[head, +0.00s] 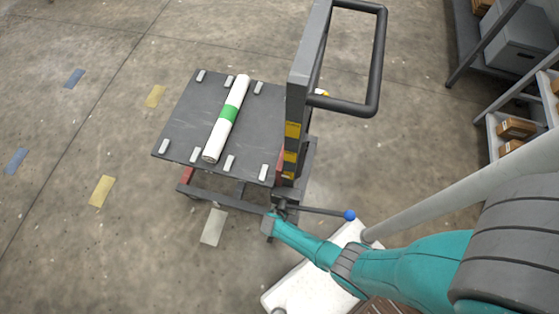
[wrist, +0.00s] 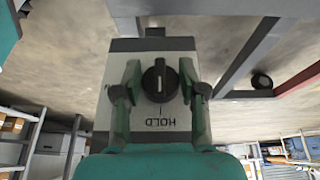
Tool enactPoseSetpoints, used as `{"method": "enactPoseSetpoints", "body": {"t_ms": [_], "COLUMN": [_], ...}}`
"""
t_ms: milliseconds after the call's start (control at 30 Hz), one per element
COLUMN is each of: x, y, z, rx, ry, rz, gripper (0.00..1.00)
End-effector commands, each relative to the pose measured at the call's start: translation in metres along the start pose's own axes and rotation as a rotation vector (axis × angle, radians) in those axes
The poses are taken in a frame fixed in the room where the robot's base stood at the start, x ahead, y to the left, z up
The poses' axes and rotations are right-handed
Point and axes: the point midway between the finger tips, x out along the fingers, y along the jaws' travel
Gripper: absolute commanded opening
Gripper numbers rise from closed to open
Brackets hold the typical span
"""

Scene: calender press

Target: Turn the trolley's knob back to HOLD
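The trolley (head: 255,105) stands in the middle of the head view, a dark platform beside an upright mast. Its black round knob (wrist: 160,80) sits on a pale plate (wrist: 122,60) in the wrist view. The word HOLD reads upside down below the knob, with a short tick line above it. The knob's raised bar runs roughly up and down the picture; which end is its pointer is hard to tell. My gripper (wrist: 160,92) is open, one finger on each side of the knob with gaps visible. In the head view my gripper (head: 272,222) is at the mast's foot; the knob is hidden there.
A white roll with a green band (head: 228,118) lies on the platform. A lever with a blue ball end (head: 349,215) sticks out close to my arm. Shelves with boxes (head: 515,128) stand at the right.

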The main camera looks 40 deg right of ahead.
Motion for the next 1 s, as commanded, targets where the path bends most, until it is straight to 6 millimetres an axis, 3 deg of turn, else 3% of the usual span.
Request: {"method": "enactPoseSetpoints", "body": {"t_ms": [33, 100, 567, 1000], "x": [0.000, 0.000, -0.006, -0.059], "y": [-0.001, -0.001, 0.000, -0.001], "z": [-0.002, -0.002, 0.000, -0.001], "rx": [0.001, 0.001, 0.000, 0.000], "ry": [0.003, 0.003, 0.002, 0.003], "rz": [0.001, 0.000, -0.001, -0.004], "gripper": [0.51, 0.67, 0.67, 0.67]}}
